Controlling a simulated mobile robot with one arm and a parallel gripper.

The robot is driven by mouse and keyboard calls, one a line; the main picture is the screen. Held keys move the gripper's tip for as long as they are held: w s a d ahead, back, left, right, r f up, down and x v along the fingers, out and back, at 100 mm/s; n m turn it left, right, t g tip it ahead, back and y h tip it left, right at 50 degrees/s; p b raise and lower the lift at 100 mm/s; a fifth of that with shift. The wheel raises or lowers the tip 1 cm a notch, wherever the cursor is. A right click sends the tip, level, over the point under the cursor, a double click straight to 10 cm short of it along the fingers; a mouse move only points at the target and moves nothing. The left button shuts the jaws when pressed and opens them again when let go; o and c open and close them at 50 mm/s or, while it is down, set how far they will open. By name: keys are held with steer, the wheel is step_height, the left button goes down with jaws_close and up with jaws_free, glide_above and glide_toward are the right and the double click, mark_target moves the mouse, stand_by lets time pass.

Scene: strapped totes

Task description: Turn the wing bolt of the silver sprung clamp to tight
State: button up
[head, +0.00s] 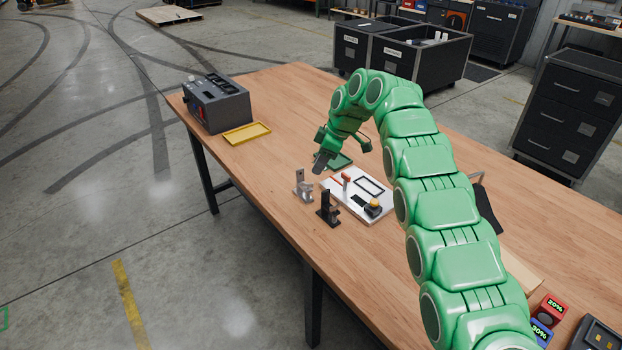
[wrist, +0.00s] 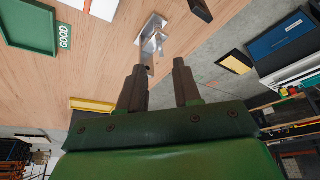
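The silver sprung clamp (head: 303,188) stands near the table's front edge, left of the white board. In the wrist view the silver clamp (wrist: 153,38) lies just beyond my fingertips, and a part of it reaches toward the gap between them. Its wing bolt is too small to make out clearly. A black clamp (head: 328,211) stands to its right and nearer the edge; a dark piece of it shows at the top of the wrist view (wrist: 201,9). My gripper (head: 321,162) is above and right of the silver clamp. In the wrist view my gripper (wrist: 158,68) is open and empty.
A white board (head: 361,190) holding a red-handled part and a yellow-topped part is right of the clamps. A green tray (wrist: 28,25) marked GOOD lies behind. A yellow tray (head: 247,133) and grey device (head: 218,104) stand at the far left. Table between is clear.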

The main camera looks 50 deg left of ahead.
mark_target(308, 184)
steer(key=shift+x, duration=3.45)
jaws_close()
